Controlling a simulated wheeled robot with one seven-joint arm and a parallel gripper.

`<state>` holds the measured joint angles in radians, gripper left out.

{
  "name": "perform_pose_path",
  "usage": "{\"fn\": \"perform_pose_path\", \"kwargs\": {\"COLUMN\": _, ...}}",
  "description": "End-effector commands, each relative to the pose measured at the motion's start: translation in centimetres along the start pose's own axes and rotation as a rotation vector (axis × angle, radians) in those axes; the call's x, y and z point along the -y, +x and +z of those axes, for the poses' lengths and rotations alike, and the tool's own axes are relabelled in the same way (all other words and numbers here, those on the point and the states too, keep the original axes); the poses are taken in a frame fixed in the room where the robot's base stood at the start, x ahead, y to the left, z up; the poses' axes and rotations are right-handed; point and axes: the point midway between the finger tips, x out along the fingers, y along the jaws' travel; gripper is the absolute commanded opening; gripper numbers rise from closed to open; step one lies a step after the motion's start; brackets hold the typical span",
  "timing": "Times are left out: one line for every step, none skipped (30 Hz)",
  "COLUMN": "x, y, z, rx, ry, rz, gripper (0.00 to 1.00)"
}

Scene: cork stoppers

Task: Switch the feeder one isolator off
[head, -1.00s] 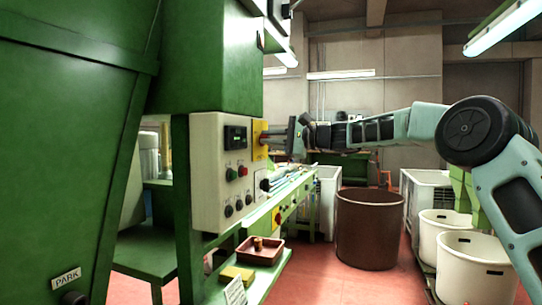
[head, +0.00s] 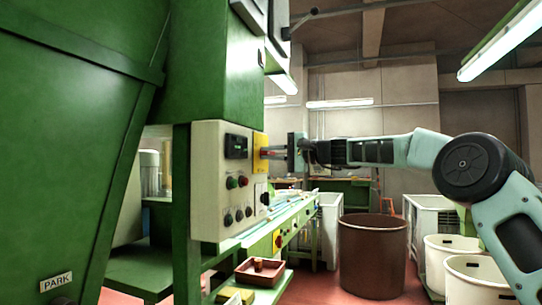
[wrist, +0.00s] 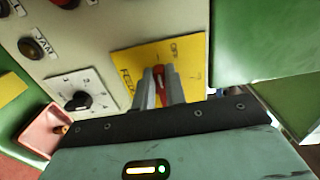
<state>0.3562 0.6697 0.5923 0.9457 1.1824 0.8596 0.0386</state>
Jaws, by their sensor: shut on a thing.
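The feeder isolator is a red handle (wrist: 160,76) on a yellow plate (wrist: 190,52), lettered FEED… and OFF in the wrist view. The plate (head: 260,158) also shows on the right edge of the cream control panel in the head view. My gripper (wrist: 161,92) is shut on the red handle, one finger on each side. In the head view my gripper (head: 270,153) reaches the plate from the right. The handle's exact setting is hard to tell, as the fingers cover part of it.
The cream panel (head: 208,190) carries buttons and a black rotary knob (wrist: 77,101) on a white plate beside the yellow one. A green machine body (wrist: 265,40) lies close at right in the wrist view. A brown tray (head: 259,273) sits below; a brown bin (head: 372,258) stands behind.

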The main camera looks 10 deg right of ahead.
Motion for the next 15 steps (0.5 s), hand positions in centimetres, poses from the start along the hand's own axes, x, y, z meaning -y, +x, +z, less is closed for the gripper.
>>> {"fn": "perform_pose_path", "kwargs": {"x": -0.15, "y": 0.00, "z": 0.02, "rx": 0.002, "ry": -0.002, "rz": 0.003, "gripper": 0.00}}
{"fn": "perform_pose_path", "kwargs": {"x": -0.16, "y": 0.00, "z": 0.02, "rx": 0.002, "ry": -0.001, "rz": 0.003, "gripper": 0.00}}
{"fn": "perform_pose_path", "kwargs": {"x": -0.16, "y": 0.00, "z": 0.02, "rx": 0.002, "ry": -0.001, "rz": 0.003, "gripper": 0.00}}
{"fn": "perform_pose_path", "kwargs": {"x": -0.16, "y": 0.00, "z": 0.02, "rx": 0.002, "ry": -0.001, "rz": 0.003, "gripper": 0.00}}
{"fn": "perform_pose_path", "kwargs": {"x": -0.17, "y": 0.00, "z": 0.02, "rx": 0.002, "ry": -0.001, "rz": 0.003, "gripper": 0.00}}
{"fn": "perform_pose_path", "kwargs": {"x": -0.17, "y": 0.00, "z": 0.02, "rx": 0.002, "ry": -0.001, "rz": 0.003, "gripper": 0.24}}
{"fn": "perform_pose_path", "kwargs": {"x": -0.16, "y": 0.00, "z": 0.01, "rx": 0.002, "ry": -0.001, "rz": 0.003, "gripper": 0.32}}
{"fn": "perform_pose_path", "kwargs": {"x": -0.15, "y": 0.00, "z": 0.01, "rx": 0.002, "ry": -0.001, "rz": 0.003, "gripper": 0.35}}
{"fn": "perform_pose_path", "kwargs": {"x": -0.14, "y": 0.00, "z": 0.01, "rx": 0.002, "ry": -0.001, "rz": 0.003, "gripper": 0.35}}
{"fn": "perform_pose_path", "kwargs": {"x": -0.13, "y": 0.00, "z": 0.01, "rx": 0.001, "ry": -0.001, "rz": 0.002, "gripper": 0.35}}
{"fn": "perform_pose_path", "kwargs": {"x": -0.13, "y": 0.00, "z": 0.01, "rx": 0.001, "ry": -0.001, "rz": 0.002, "gripper": 0.35}}
{"fn": "perform_pose_path", "kwargs": {"x": -0.11, "y": 0.00, "z": 0.01, "rx": 0.001, "ry": -0.001, "rz": 0.002, "gripper": 0.35}}
{"fn": "perform_pose_path", "kwargs": {"x": -0.10, "y": 0.00, "z": 0.01, "rx": 0.001, "ry": -0.001, "rz": 0.002, "gripper": 0.35}}
{"fn": "perform_pose_path", "kwargs": {"x": -0.09, "y": 0.00, "z": 0.01, "rx": 0.001, "ry": 0.000, "rz": 0.002, "gripper": 0.35}}
{"fn": "perform_pose_path", "kwargs": {"x": -0.09, "y": -0.02, "z": 0.00, "rx": 0.001, "ry": 0.000, "rz": 0.002, "gripper": 0.35}}
